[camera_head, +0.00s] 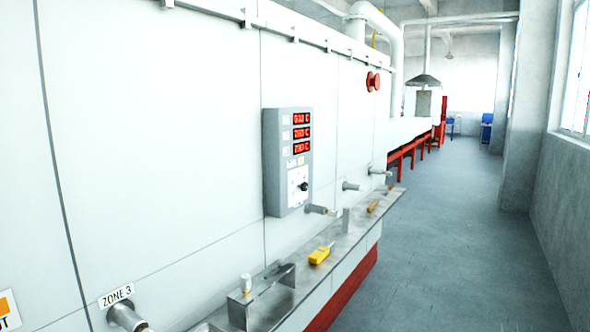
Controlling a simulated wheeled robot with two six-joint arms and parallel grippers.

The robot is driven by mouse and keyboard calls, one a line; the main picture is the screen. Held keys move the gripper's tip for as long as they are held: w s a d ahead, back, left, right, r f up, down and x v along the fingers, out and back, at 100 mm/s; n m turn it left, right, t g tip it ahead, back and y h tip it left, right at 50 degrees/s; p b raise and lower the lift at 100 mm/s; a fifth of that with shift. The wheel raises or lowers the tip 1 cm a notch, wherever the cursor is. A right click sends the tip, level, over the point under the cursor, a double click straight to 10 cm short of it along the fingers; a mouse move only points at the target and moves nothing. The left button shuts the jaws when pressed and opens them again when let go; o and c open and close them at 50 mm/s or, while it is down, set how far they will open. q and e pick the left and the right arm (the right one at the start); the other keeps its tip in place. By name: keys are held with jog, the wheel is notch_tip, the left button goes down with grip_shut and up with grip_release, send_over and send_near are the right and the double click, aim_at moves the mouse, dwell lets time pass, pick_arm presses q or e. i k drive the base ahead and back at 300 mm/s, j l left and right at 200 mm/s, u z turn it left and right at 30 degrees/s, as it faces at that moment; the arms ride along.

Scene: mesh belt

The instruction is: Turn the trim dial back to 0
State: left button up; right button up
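The trim dial (304,187) is a small black knob on a white plate, low on a grey control box. The control box (287,162) is fixed to the white furnace wall. Three red number displays (301,133) sit above the dial. The dial's scale and pointer setting are too small to read. Neither of my grippers shows in the head view.
A metal ledge (337,246) runs along the wall below the box. On it are a yellow handheld device (320,255), a small white bottle (246,283) on a metal bracket, and a brownish-yellow object (372,206). Pipe stubs (317,209) stick out nearby. The floor (450,240) at right is clear.

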aim_at(304, 186)
jog(key=i+l, duration=0.3)
jog(key=l, duration=0.15)
jog(key=i+l, duration=0.35)
jog(key=l, duration=0.15)
jog(key=i+l+u, duration=0.1)
jog(key=i+l, duration=0.2)
jog(key=l, duration=0.15)
